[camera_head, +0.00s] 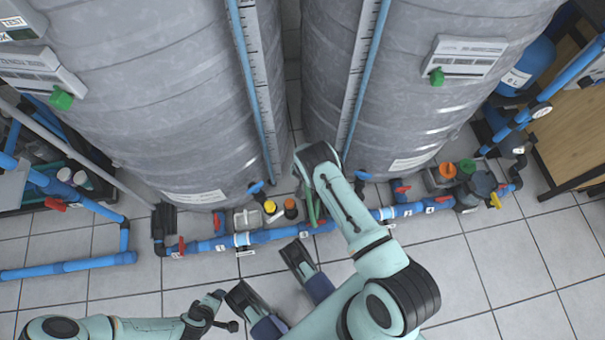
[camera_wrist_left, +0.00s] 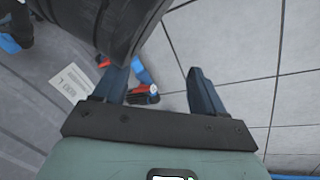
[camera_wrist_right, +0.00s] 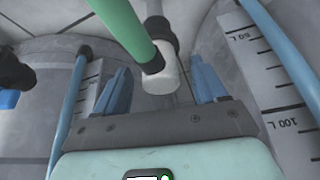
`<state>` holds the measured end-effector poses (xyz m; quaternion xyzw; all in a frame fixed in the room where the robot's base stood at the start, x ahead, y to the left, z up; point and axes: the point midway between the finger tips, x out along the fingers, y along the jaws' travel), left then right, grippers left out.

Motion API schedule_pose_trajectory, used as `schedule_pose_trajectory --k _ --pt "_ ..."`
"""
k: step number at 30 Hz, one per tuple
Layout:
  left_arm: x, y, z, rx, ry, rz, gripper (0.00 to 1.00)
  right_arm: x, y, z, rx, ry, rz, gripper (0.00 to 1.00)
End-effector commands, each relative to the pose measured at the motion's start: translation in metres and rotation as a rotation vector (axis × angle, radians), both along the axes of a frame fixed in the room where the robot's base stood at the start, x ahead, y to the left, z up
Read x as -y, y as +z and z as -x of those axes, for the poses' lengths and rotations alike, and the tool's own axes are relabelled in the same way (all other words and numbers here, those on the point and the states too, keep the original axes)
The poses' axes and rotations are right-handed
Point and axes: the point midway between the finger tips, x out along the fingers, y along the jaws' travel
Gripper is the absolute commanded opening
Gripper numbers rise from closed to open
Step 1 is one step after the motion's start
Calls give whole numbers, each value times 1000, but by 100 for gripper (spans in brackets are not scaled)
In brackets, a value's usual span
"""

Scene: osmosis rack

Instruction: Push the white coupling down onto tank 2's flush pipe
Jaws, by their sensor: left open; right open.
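In the right wrist view, the white coupling (camera_wrist_right: 164,78) is a short white cylinder by a dark grey pipe fitting (camera_wrist_right: 160,32). A green pipe (camera_wrist_right: 122,28) runs from the top to its side. I cannot tell how far down the coupling sits. My right gripper (camera_wrist_right: 160,70) is open, with a finger visible on each side of the coupling and a gap to each. In the head view, the green pipe (camera_head: 311,209) shows beside my right arm; the coupling is hidden. My left gripper (camera_wrist_left: 155,75) is open and empty above the floor, close to the pipework.
Two large grey tanks, left (camera_head: 175,110) and right (camera_head: 425,100), stand at the back with blue level tubes. A blue pipe (camera_head: 270,235) with red valve handles runs along their feet. A wooden bench (camera_head: 565,115) stands at the right. Tiled floor (camera_head: 480,270) is clear at lower right.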

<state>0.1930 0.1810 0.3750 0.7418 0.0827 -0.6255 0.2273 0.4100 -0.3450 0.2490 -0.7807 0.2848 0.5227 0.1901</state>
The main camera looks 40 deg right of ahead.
Motion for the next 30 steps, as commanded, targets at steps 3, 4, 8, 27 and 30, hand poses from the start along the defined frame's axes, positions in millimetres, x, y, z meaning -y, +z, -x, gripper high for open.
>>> schedule_pose_trajectory --k 3,4,8,27,30 --pt "-1 -11 12 -41 2 4 71 2 -10 -3 1 1 1 72" --pt "-1 -13 14 -47 2 4 71 2 -11 -4 2 1 1 72" --pt "-2 -14 17 -58 3 4 71 3 -11 -5 2 2 0 72" --pt "-2 -13 16 -56 3 4 71 3 -10 -5 2 0 1 13" --pt "-2 -13 16 -56 3 4 71 3 -10 -5 2 0 1 13"
